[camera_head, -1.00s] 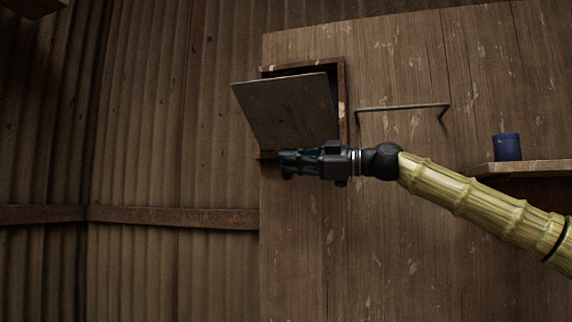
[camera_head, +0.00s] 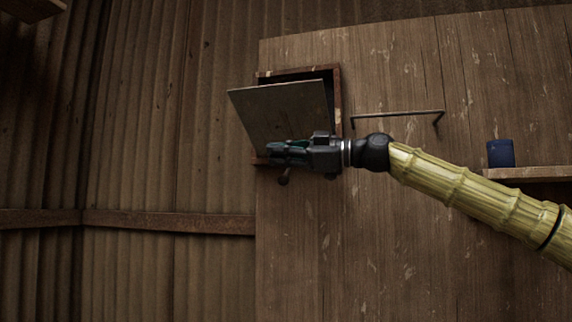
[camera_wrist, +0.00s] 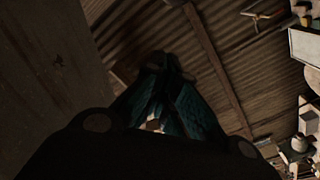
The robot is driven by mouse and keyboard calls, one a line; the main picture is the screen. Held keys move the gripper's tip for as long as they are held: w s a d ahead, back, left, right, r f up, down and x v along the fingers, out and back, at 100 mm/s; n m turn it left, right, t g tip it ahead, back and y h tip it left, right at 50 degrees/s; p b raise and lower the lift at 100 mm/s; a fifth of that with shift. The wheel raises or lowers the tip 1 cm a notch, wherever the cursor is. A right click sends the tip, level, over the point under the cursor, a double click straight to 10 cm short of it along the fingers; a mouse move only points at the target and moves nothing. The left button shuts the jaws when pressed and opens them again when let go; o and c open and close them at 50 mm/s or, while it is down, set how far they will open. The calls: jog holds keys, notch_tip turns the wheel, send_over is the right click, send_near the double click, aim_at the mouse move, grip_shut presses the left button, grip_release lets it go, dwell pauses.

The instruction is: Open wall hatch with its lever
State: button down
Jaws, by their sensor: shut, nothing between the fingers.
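The wall hatch is a grey-brown panel (camera_head: 280,112) in a reddish-brown frame (camera_head: 337,98) on the plank wall. The panel stands tilted out of its frame, with a dark gap along the top and right. Its lower edge is partly hidden by my gripper. A small dark knob (camera_head: 283,180), perhaps the lever's end, shows just below my gripper; the rest of it is hidden. My gripper (camera_head: 272,153) is shut and empty, in front of the panel's lower part; I cannot tell if it touches. In the wrist view its dark green fingers (camera_wrist: 160,95) are together.
A thin bar handle (camera_head: 398,113) is on the wall right of the hatch. A blue cup (camera_head: 500,153) stands on a wooden shelf (camera_head: 525,174) farther right. Corrugated wall (camera_head: 165,130) with a horizontal beam (camera_head: 170,221) lies to the left. The wall below the hatch is clear.

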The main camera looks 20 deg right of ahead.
jog(key=b+v, duration=0.1)
jog(key=v, duration=0.9)
jog(key=shift+w+d+f, duration=0.2)
jog(key=shift+d, duration=0.05)
jog(key=shift+a, duration=0.15)
